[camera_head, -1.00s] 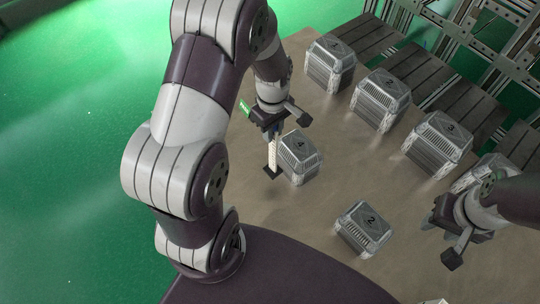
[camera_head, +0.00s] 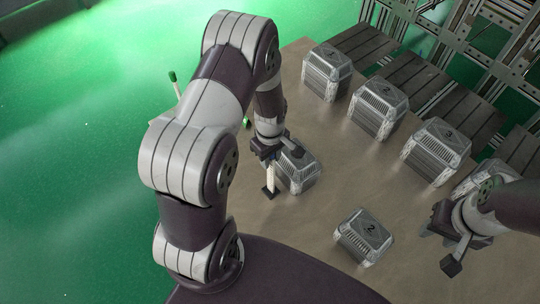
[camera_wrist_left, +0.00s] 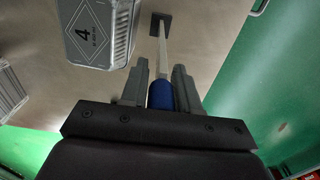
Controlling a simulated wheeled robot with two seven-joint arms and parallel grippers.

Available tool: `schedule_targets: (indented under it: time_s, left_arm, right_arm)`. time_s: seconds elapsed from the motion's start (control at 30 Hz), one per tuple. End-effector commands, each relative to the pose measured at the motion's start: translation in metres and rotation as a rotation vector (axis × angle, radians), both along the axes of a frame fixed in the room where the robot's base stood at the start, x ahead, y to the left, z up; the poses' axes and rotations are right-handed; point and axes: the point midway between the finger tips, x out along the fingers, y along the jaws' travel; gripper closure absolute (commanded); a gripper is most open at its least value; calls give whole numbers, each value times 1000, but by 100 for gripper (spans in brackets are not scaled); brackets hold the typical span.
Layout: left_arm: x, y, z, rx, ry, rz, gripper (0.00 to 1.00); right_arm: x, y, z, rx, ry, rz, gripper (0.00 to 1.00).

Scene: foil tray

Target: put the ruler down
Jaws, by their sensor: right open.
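My left gripper (camera_head: 270,162) is shut on the ruler (camera_head: 269,177), a pale narrow strip that hangs down below the fingers and ends in a dark square piece. The left wrist view shows the ruler's pale shaft (camera_wrist_left: 163,50) and a blue part between the two fingers. The ruler is beside a grey box marked 4 (camera_wrist_left: 95,30), on its left in the head view. Whether its lower end touches the table (camera_head: 310,225) is hard to tell. My right gripper (camera_head: 441,232) is open and empty at the right.
Several grey ribbed boxes stand along the table's back right side. Another grey box (camera_head: 363,236) marked 2 stands near the front. The brown table between them is clear. A thin pale pole with a green top (camera_head: 173,77) stands left of my left arm on the green floor side.

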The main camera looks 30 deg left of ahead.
Motion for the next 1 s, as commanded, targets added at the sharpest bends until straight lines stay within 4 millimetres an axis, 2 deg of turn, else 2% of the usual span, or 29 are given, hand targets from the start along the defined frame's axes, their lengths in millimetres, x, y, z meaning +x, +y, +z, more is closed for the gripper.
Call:
schedule_targets:
  time_s: [0.3,0.4,0.47,0.7,0.9,0.97,1.0]
  left_arm:
    - [0,0,1,0,0,0,51]
    - [1,0,10,0,-2,0,51]
    - [1,0,22,1,-4,0,51]
    - [1,0,86,0,-4,0,51]
    - [0,0,118,0,-1,-3,51]
    - [-3,-4,127,1,-6,-58,51]
    - [-9,-9,135,3,-16,-155,51]
  right_arm:
    - [0,0,1,0,0,0,57]
    - [0,0,3,0,0,0,57]
    - [0,0,4,0,0,0,57]
    - [0,0,10,0,0,0,57]
    - [0,0,11,0,0,0,57]
    - [0,0,12,0,0,0,57]
    - [0,0,12,0,0,0,57]
